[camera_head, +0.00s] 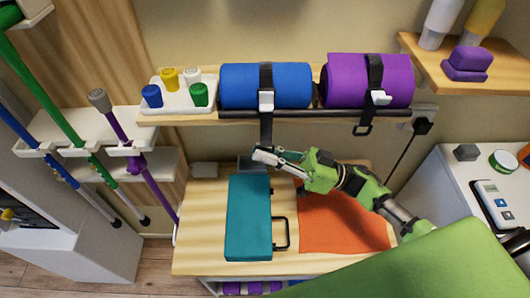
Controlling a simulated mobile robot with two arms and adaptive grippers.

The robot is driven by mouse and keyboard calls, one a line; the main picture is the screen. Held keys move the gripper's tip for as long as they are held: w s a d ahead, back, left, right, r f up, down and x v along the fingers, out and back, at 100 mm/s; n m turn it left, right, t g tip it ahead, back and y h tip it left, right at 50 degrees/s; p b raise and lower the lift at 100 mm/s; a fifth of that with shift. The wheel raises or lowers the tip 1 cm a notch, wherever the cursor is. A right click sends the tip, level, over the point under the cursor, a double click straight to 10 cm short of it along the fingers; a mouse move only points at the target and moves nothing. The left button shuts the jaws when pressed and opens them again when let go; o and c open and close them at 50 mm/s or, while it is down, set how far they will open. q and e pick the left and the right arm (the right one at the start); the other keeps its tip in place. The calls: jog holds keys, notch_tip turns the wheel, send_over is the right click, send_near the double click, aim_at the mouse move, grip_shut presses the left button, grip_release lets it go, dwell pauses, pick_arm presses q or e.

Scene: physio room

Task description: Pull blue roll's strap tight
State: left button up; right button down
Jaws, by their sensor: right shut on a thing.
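The blue roll (237,86) lies on the wooden shelf, with a black strap (265,77) around it and a pale buckle (266,100) at its front. The strap's tail (266,130) hangs straight down from the buckle over the shelf's front edge. My right gripper (264,157), on a green arm from the right, is shut on the lower end of this tail, below the shelf. The grip itself is small and partly hidden by the fingers. My left gripper is not in view.
A purple roll (345,80) with its own strap lies to the right. A white tray (178,101) with several coloured pegs stands to the left. Below are a teal case (248,218) and an orange mat (340,225) on the wooden table. Crutches and canes stand at far left.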

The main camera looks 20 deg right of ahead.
jog(key=shift+f, duration=0.3)
jog(key=c, duration=2.3)
grip_release()
jog(key=shift+o, duration=0.3)
jog(key=shift+d, duration=0.1)
jog(key=shift+d, duration=0.1)
jog(key=v, duration=1.2)
jog(key=shift+s, duration=0.1)
